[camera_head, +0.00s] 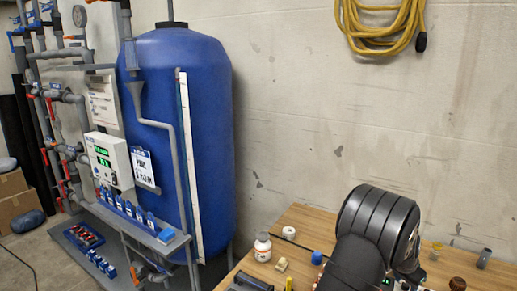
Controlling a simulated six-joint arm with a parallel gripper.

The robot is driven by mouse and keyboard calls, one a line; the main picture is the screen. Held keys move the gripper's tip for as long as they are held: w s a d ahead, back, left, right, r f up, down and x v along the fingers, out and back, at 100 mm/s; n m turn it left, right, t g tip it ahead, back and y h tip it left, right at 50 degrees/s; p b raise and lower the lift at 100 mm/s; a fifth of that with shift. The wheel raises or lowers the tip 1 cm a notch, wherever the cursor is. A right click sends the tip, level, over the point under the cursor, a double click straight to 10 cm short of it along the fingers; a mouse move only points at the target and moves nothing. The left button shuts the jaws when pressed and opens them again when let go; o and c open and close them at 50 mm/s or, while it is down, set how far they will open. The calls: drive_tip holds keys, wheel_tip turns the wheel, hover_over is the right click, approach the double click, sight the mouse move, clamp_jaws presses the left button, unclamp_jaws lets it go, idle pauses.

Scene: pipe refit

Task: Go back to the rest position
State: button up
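My arm shows as thick black links at the lower right, over the wooden workbench (298,219). My gripper is not in view, so I cannot see whether it holds anything. The arm hides the middle of the bench.
A white bottle (263,247), a blue cap (316,258) and a beige block (282,265) stand left of my arm. A grey cylinder (484,258) stands to its right. A blue tank (180,110) and grey piping (70,97) fill the left. A yellow hose (385,28) hangs on the wall.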

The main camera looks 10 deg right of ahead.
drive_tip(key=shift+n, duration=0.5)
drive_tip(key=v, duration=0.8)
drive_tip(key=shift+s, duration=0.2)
